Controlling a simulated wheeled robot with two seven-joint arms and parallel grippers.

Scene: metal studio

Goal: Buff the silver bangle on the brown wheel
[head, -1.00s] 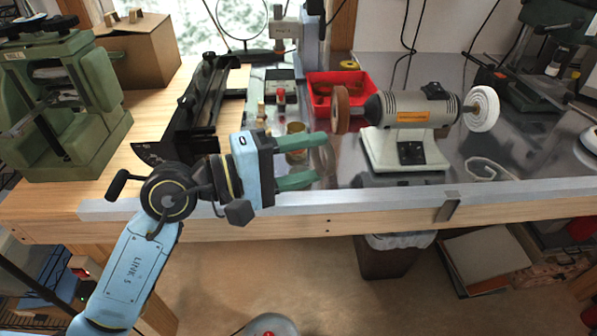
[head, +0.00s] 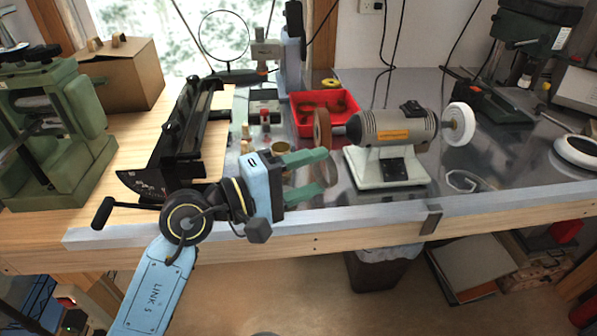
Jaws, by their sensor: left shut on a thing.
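The bench grinder (head: 398,130) stands on the metal bench top, with the brown wheel (head: 321,129) on its left end. My left gripper (head: 322,172) comes in from the left in front of the grinder, its two green fingers pointing right. It is shut on the silver bangle (head: 331,171), a thin ring that shows faintly against the grey metal at the fingertips. The bangle is just below the brown wheel in the picture; I cannot tell whether they touch. My right gripper is not in view.
A white wheel (head: 461,124) is on the grinder's right end. A red tray (head: 344,106) sits behind the brown wheel. A black long tool (head: 188,130) and a green machine (head: 52,135) stand at the left. A clear strap (head: 466,182) lies right of the grinder.

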